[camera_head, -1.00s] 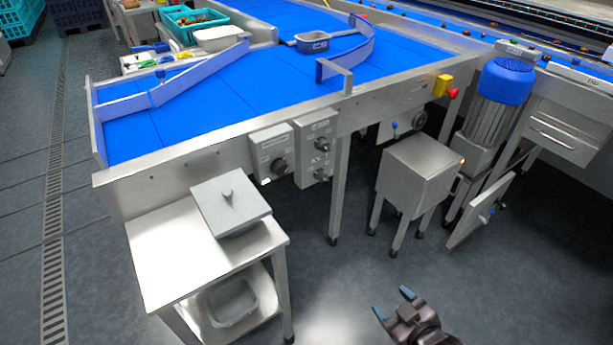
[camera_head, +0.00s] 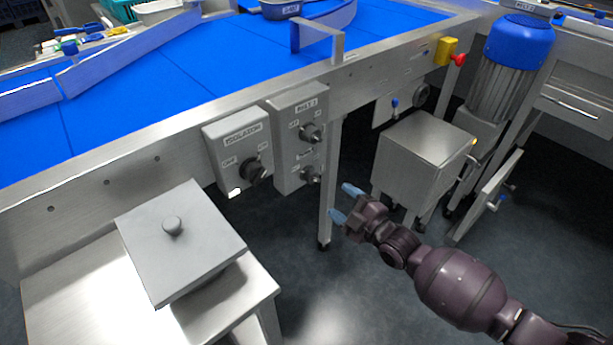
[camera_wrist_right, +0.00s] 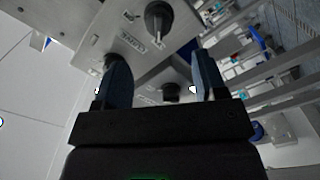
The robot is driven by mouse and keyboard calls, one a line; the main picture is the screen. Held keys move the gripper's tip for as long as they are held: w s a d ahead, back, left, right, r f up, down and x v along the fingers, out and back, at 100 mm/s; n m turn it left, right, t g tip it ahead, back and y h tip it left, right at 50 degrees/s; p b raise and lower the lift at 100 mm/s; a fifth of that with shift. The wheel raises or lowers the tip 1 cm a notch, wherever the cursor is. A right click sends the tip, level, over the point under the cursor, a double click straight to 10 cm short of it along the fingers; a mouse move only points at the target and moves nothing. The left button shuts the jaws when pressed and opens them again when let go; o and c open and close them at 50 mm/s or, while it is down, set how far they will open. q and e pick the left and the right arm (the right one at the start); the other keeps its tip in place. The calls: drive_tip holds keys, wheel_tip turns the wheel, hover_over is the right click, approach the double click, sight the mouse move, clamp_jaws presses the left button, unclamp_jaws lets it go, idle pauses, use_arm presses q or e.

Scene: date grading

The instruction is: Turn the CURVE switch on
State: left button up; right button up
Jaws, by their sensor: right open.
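The grey control box (camera_head: 286,142) hangs on the conveyor's side and reads BELT 1 at its top. It has an upper black knob (camera_head: 311,132) and a lower black knob (camera_head: 310,175). The small label between them is too blurred to read surely as CURVE. My right gripper (camera_head: 344,202) is open and empty, right of and below the lower knob, apart from it. In the right wrist view, its two blue fingers (camera_wrist_right: 164,78) are spread, with a dark knob (camera_wrist_right: 171,92) showing between them. My left gripper is not in view.
The ISOLATOR box (camera_head: 237,150) with a black knob is just left. A steel table with a lidded grey bin (camera_head: 182,240) stands front left. A table leg (camera_head: 331,180) is behind my gripper. A steel cabinet (camera_head: 424,152) and blue-topped motor (camera_head: 505,75) stand right.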

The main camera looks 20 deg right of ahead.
sight(317, 182)
drive_tip(key=b+x, duration=0.2)
drive_tip(key=x, duration=0.7)
drive_tip(key=shift+w+f, duration=0.1)
drive_tip(key=shift+w, duration=0.1)
drive_tip(key=shift+w+a+b, duration=0.25)
drive_tip(key=shift+w+b, duration=0.1)
drive_tip(key=shift+w, duration=0.2)
drive_tip(key=shift+r, duration=0.2)
drive_tip(key=c, duration=0.9)
